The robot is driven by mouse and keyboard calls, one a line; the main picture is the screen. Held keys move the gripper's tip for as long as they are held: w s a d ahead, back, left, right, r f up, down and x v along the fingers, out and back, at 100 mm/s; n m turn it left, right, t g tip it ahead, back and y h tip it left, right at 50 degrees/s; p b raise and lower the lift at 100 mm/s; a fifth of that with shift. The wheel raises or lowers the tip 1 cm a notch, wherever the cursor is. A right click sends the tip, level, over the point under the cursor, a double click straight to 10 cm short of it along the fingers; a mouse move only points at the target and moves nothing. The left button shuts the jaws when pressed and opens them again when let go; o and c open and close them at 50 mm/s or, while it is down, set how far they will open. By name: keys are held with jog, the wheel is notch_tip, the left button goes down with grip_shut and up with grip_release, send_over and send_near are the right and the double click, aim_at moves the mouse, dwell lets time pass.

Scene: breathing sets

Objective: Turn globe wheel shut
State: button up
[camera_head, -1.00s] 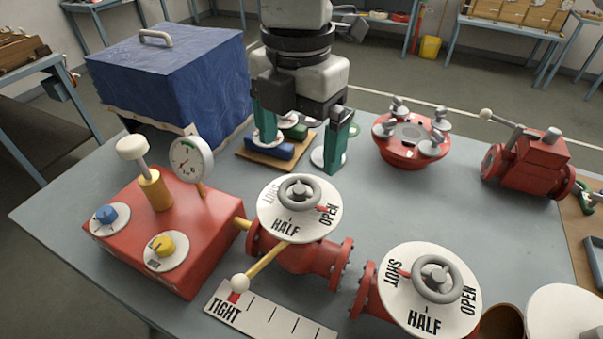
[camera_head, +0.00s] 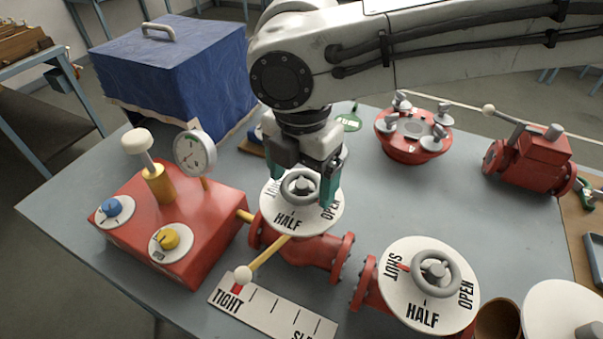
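The near-middle globe wheel (camera_head: 300,186) is a grey handwheel over a round white dial (camera_head: 290,221) marked SHUT, HALF and OPEN, on a red valve body (camera_head: 308,250). My gripper (camera_head: 303,184) is above this wheel, its green fingers apart on the wheel's left and right sides. I cannot tell whether they touch the rim. The right finger covers part of the dial near OPEN, and I cannot make out its red pointer. A second grey wheel (camera_head: 433,275) stands at the front right on a similar dial (camera_head: 392,300); its red pointer is by SHUT.
A red box (camera_head: 200,225) with knobs, a plunger (camera_head: 152,165) and a gauge (camera_head: 195,153) stands left. A yellow lever (camera_head: 262,258) with a white ball reaches over the TIGHT scale (camera_head: 285,309). A red flange (camera_head: 412,135) and red lever valve (camera_head: 530,160) stand behind right.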

jog(key=c, duration=0.8)
